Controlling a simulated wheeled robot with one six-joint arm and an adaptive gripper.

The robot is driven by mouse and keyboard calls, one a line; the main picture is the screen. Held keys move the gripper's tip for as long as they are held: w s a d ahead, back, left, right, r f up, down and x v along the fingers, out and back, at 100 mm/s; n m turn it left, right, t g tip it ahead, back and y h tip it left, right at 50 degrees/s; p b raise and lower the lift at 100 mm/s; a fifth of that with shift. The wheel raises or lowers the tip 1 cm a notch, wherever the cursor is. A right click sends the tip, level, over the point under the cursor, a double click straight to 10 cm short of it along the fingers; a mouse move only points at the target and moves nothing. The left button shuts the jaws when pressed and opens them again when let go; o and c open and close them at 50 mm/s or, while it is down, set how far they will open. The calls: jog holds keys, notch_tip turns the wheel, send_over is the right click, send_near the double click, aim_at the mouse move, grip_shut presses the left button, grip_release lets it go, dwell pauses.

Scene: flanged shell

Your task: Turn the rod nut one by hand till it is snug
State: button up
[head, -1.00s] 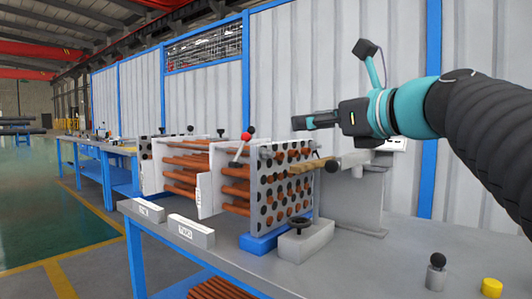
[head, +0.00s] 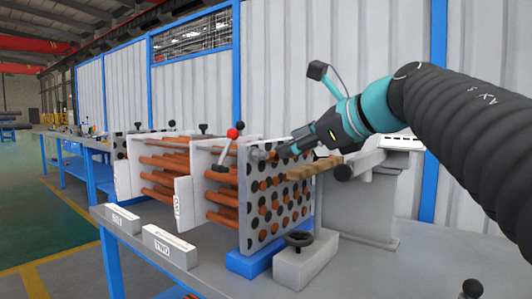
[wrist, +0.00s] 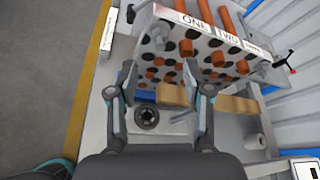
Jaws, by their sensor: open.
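The flanged shell has a grey holed end plate (head: 250,215) with copper tubes through it; it also shows in the wrist view (wrist: 205,55). Labels ONE (wrist: 188,20), TWO (wrist: 228,37) and a third lie along its top edge. A grey round nut-like part (head: 258,155) sits at the plate's upper corner. A similar grey part (wrist: 160,36) shows near label ONE in the wrist view. I cannot tell for sure which is rod nut one. My gripper (head: 284,153) is open and empty, tilted down near the plate's top; its fingers (wrist: 160,90) are spread apart in the wrist view.
A wooden bar (head: 315,181) stands out before the plate, near my gripper. A black handwheel (head: 299,239) sits on a grey block below. A red-ball lever (head: 232,133) rises behind the plate. A grey stand (head: 372,210) is at the right. The bench front is partly clear.

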aim_at(261, 155)
jog(key=x, duration=0.8)
jog(key=shift+w+a+f, duration=0.1)
jog(key=shift+w+a, duration=0.05)
jog(key=shift+a, duration=0.05)
grip_shut()
